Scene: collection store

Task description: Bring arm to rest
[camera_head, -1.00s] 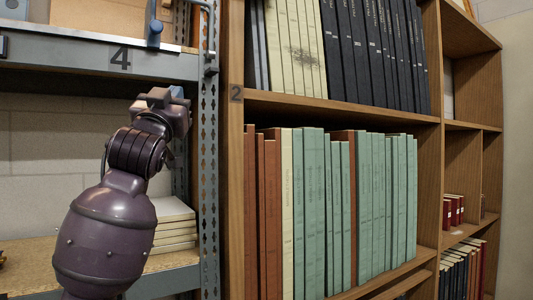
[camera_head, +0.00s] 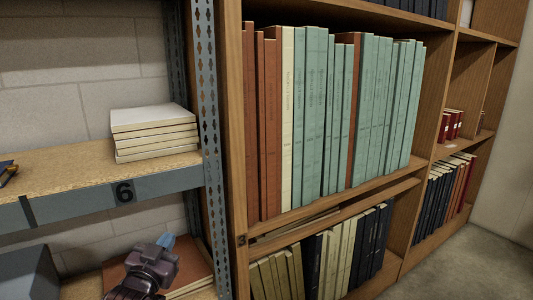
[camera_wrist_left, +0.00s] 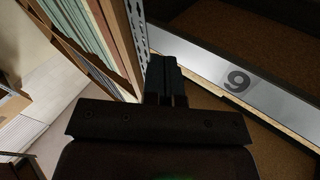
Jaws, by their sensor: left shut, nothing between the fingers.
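My left gripper (camera_head: 167,240) shows at the bottom of the head view, low in front of the metal rack. It is below the front edge of the shelf marked 6 (camera_head: 75,205). In the left wrist view my left gripper (camera_wrist_left: 164,65) has its dark fingers together, with nothing between them. There it points along the rack's shelf edge (camera_wrist_left: 235,82), beside the perforated post. Most of my left arm is below the head picture. My right gripper is in neither view.
A stack of pale books (camera_head: 153,133) lies on shelf 6. A perforated metal post (camera_head: 209,120) stands against a wooden bookcase (camera_head: 235,100) full of upright volumes. A reddish-brown flat item (camera_head: 190,262) and a dark grey box (camera_head: 28,273) lie lower in the rack. Open floor (camera_head: 460,265) shows at right.

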